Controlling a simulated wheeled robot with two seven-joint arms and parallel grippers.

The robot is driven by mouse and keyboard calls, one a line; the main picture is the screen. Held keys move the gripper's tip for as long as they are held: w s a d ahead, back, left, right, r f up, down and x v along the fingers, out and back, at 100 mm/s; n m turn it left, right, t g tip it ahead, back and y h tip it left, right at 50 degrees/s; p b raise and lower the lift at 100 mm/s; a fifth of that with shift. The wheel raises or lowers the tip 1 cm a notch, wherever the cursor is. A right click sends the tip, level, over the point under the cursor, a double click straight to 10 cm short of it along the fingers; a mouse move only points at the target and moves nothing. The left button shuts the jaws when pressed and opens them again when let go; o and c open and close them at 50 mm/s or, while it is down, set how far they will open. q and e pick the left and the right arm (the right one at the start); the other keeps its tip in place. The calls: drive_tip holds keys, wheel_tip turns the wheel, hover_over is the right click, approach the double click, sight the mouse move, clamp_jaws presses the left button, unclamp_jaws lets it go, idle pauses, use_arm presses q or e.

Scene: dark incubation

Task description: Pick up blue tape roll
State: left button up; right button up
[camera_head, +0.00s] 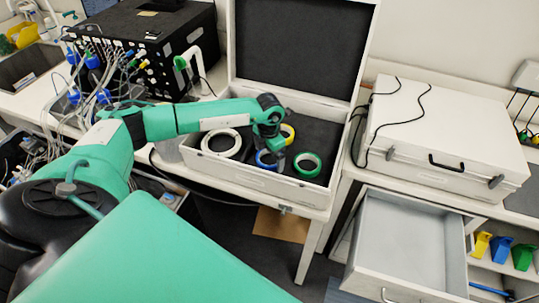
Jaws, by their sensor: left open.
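The blue tape roll (262,159) lies in the open white case (255,180), partly hidden by my left gripper. My left gripper (278,160) points down over the case, open, at the right side of the blue roll. Whether it touches the roll I cannot tell. A green tape roll (307,164) lies just right of the gripper. A yellow roll (288,132) lies behind it, and a white roll (221,143) lies to the left. My right gripper is not in view.
The case lid (300,45) stands open behind. A closed white case (435,130) with black cables sits on the right counter. An open, empty drawer (405,235) juts out below it. A black box (145,45) with many cables stands at the left.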

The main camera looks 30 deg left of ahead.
use_arm(q)
drive_tip(key=shift+f, duration=0.45)
drive_tip(key=c, duration=0.9)
drive_tip(key=shift+r, duration=0.1)
